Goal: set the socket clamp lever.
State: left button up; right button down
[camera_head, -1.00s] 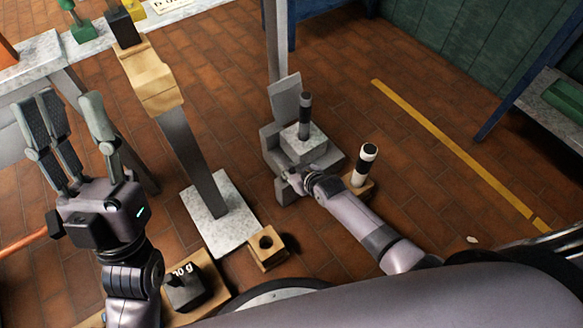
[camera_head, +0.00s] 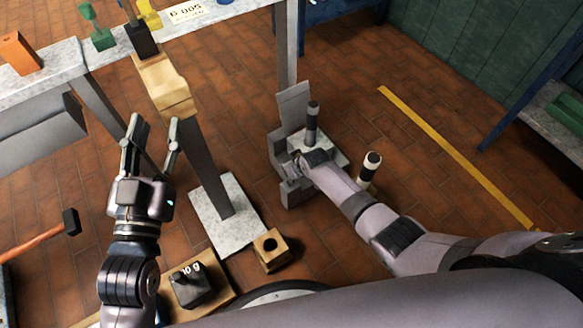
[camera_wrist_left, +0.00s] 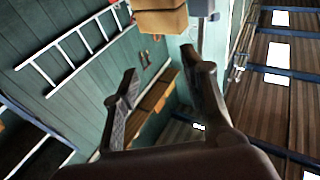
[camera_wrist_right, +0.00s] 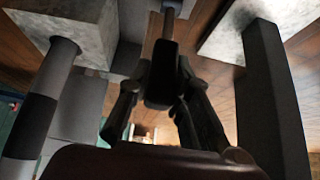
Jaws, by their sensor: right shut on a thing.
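The grey mast socket (camera_head: 291,95) stands on the floor right of centre, with an upright plate and a grey block. A dark banded pin (camera_head: 312,122) stands upright on the block. My right gripper (camera_head: 303,160) is low at the socket's front. In the right wrist view its fingers close around a dark bar end, the clamp lever (camera_wrist_right: 163,75); the fingers and my forearm hide much of it in the head view. My left gripper (camera_head: 153,128) is raised at the left, open and empty.
A black-and-white banded pin (camera_head: 371,165) stands right of my right forearm. A steel post (camera_head: 205,165) on a pale base (camera_head: 225,215) and a wooden block with a hole (camera_head: 271,250) stand to the left. Floor beyond the yellow line (camera_head: 450,150) is clear.

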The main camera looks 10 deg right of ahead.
pick_arm(q)
jog(key=shift+f, duration=0.4)
pick_arm(e)
jog(key=shift+w+g, duration=0.3)
pick_arm(q)
jog(key=shift+f+g, duration=0.1)
jog(key=shift+g, duration=0.2)
jog(key=shift+w, duration=0.1)
pick_arm(e)
jog(key=c, duration=1.4)
grip_release()
jog(key=shift+a, duration=0.15)
jog(key=shift+c, duration=0.2)
jog(key=v, duration=1.2)
jog(key=shift+w+a, duration=0.1)
